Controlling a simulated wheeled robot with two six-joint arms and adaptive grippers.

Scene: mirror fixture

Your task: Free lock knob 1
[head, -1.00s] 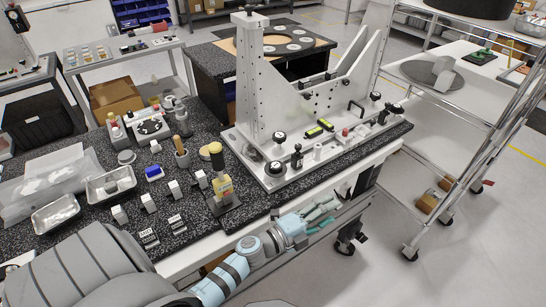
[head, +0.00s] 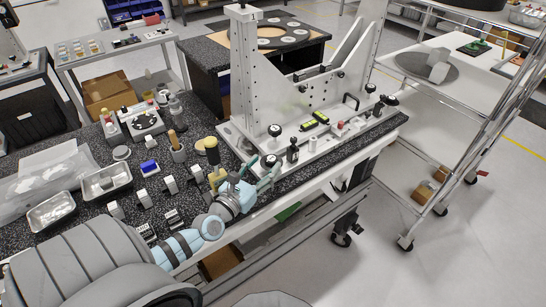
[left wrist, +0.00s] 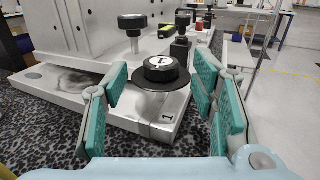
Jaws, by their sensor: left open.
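In the head view the knob (head: 270,160) is partly hidden at my gripper. My left gripper (head: 262,170) is open at that corner. In the left wrist view its teal finger pads (left wrist: 160,104) stand apart on either side of the knob, with visible gaps and nothing held. My right gripper is not in view.
A taller black knob (left wrist: 132,22) and a black clamp post (left wrist: 180,45) stand behind lock knob 1. A yellow-green level (head: 315,120) lies farther along the fixture.

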